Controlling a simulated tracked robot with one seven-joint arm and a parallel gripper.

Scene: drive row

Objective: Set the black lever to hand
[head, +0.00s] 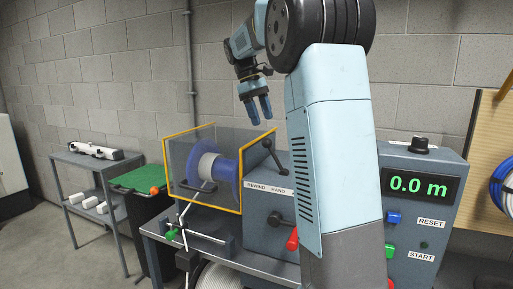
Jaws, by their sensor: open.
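The black lever (262,155) rises from the top of the grey machine box, near the middle of the head view. It leans up and to the left, with a round black knob at its tip. Below its base are white labels reading "REWIND" and "HAND" (277,189); I cannot tell for certain which one it points to. My gripper (257,113) hangs above and a little left of the lever's knob, fingers pointing down. It is open and empty, apart from the lever.
My arm hides part of the machine. A yellow-edged clear guard (241,182) encloses a blue reel (226,179) left of the lever. The panel shows "0.0 m" (417,186), with RESET and START buttons.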

